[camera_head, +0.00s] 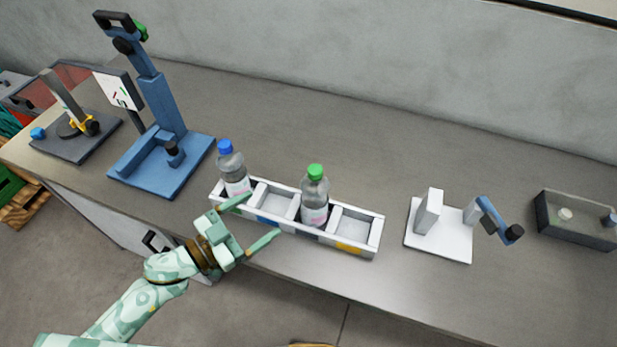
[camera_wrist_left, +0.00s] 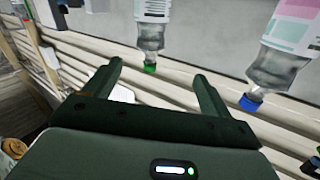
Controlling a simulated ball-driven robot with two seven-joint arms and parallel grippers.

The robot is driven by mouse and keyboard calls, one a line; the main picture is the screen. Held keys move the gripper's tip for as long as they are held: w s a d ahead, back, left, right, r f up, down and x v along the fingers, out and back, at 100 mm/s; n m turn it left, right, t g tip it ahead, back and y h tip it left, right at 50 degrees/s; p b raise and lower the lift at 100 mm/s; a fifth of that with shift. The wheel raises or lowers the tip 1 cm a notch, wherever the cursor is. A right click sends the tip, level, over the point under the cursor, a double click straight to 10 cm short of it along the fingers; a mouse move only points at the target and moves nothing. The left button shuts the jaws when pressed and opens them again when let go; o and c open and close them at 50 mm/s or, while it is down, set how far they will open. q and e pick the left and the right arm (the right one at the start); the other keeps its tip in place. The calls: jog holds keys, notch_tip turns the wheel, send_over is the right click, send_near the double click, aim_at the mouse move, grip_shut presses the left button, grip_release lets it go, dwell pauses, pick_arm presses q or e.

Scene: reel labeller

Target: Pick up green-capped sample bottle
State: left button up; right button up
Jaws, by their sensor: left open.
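The green-capped sample bottle (camera_head: 315,196) stands upright in the third compartment from the left of the white rack (camera_head: 367,245). A blue-capped bottle (camera_head: 233,170) stands in the leftmost compartment. My left gripper (camera_head: 257,219) is open and empty, in front of the rack and to the left of the green-capped bottle. In the left wrist view, which looks upside down, the green-capped bottle (camera_wrist_left: 150,38) shows beyond and between the open fingers (camera_wrist_left: 160,82). The blue-capped bottle (camera_wrist_left: 280,55) is to the right there. My right gripper does not show.
The second and fourth compartments are empty. A blue stand (camera_head: 160,125) is at left on the grey bench (camera_head: 350,120). A white fixture with a blue crank (camera_head: 440,235) and a dark box (camera_head: 575,220) stand at right. A wall runs behind.

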aim_at(304, 191)
pick_arm(q)
jog(key=shift+n+g+h, duration=0.4)
jog(key=shift+h, duration=0.2)
jog(key=x, duration=0.7)
jog(key=r+x, duration=0.1)
jog(key=x, duration=0.3)
jog(key=shift+s+d, duration=0.25)
jog(key=shift+d, duration=0.15)
jog(key=x, duration=0.2)
jog(key=b+x, duration=0.1)
jog(key=x, duration=0.2)
jog(key=shift+w+d+f, duration=0.15)
jog(key=shift+f, duration=0.05)
jog(key=shift+c, duration=0.9)
jog(key=shift+r, duration=0.1)
grip_shut()
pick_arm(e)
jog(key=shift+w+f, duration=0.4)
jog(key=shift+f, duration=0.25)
